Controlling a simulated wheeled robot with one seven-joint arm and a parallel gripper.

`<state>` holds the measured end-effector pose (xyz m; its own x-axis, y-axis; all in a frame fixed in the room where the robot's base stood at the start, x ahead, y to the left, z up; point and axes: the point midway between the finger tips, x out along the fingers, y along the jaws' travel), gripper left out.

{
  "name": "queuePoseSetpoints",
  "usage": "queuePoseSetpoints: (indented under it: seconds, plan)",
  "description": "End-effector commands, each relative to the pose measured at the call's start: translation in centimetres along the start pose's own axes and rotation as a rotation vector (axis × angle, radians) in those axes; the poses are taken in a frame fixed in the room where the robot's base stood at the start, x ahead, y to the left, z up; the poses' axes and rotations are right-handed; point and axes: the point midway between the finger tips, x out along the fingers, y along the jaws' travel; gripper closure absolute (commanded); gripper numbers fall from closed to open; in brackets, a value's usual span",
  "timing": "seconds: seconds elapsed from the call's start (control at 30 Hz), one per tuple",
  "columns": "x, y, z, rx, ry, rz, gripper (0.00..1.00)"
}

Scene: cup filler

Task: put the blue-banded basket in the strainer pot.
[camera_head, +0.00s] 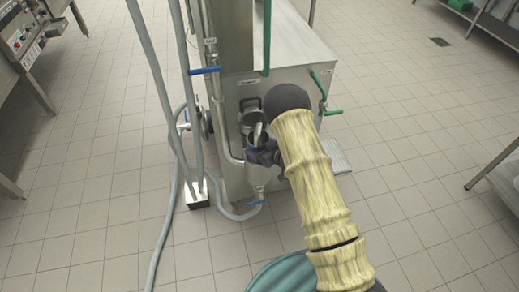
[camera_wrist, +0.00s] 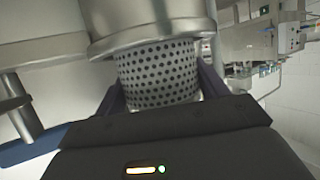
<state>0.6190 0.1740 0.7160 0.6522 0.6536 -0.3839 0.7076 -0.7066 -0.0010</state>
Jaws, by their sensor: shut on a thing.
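In the wrist view a steel basket with a perforated wall (camera_wrist: 158,74) stands between the two fingers of my gripper (camera_wrist: 162,92), which is shut on it. A wider plain steel collar (camera_wrist: 150,25) is directly above the perforated wall; I cannot tell whether it belongs to the basket or to another part. No blue band shows. In the head view my gripper (camera_head: 256,148) is at the front of the steel machine, beside a round steel opening (camera_head: 246,121) that may be the strainer pot. My arm hides part of this area, and I cannot tell whether the basket is inside the pot.
The steel machine (camera_head: 295,50) has green valve handles (camera_head: 322,88) on its right and a blue one (camera_head: 205,70) on its left. Grey hoses (camera_head: 163,80) run down its left side. A blue handle (camera_wrist: 30,150) is close at left in the wrist view. The tiled floor around is mostly clear.

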Motion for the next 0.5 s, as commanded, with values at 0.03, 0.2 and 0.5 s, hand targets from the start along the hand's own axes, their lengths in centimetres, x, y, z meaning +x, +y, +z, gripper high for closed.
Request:
queuePoseSetpoints:
  seconds: [0.03, 0.2, 0.5]
  plan:
    - [0.3, 0.0, 0.68, -0.001, 0.0, 0.0, 0.56]
    - [0.5, 0.01, 1.1, -0.001, 0.003, 0.0, 0.56]
    - [0.65, 0.02, 1.46, 0.0, 0.002, 0.0, 0.56]
